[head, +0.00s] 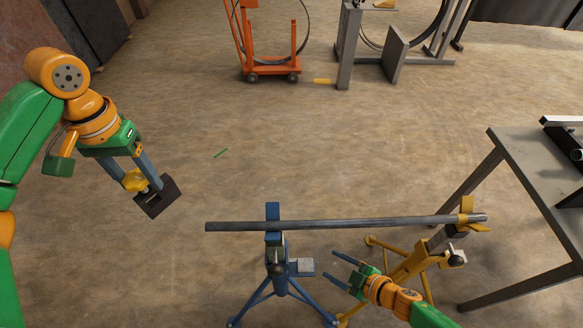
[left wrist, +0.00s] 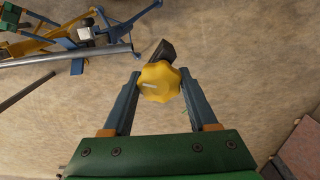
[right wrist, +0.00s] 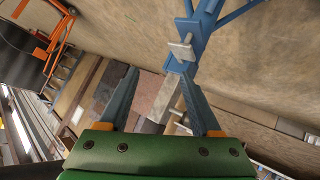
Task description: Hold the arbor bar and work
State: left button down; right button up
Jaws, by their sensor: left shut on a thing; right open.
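The grey arbor bar (head: 350,222) lies roughly level across a blue stand (head: 274,240) and a yellow stand (head: 415,262). My left gripper (head: 145,184) is shut on a yellow knob (left wrist: 160,82) with a dark block (head: 157,198) attached. It holds them in the air left of the bar, apart from it. The bar also shows in the left wrist view (left wrist: 65,58). My right gripper (head: 334,268) is open and empty, below the bar between the two stands. The blue stand's post (right wrist: 190,42) passes beyond its fingertips in the right wrist view.
A grey steel table (head: 530,165) stands at the right. An orange wheeled cart (head: 270,68) and a grey steel frame (head: 348,45) stand at the back. A small green strip (head: 221,153) lies on the floor. The floor between the left gripper and the cart is mostly clear.

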jog(key=s+a+r+n+g+y, duration=0.2)
jog(key=a+r+n+g+y, duration=0.2)
jog(key=r+n, duration=0.15)
notch_tip(320, 180, up, 21)
jog(key=m+g+h, duration=0.2)
jog(key=g+h, duration=0.2)
jog(key=h, duration=0.1)
send_over(354, 220)
jog(key=d, duration=0.7)
jog(key=x, duration=1.2)
jog(key=shift+f, duration=0.1)
grip_shut()
jog(key=c, duration=1)
grip_release()
jog(key=shift+o, duration=0.3)
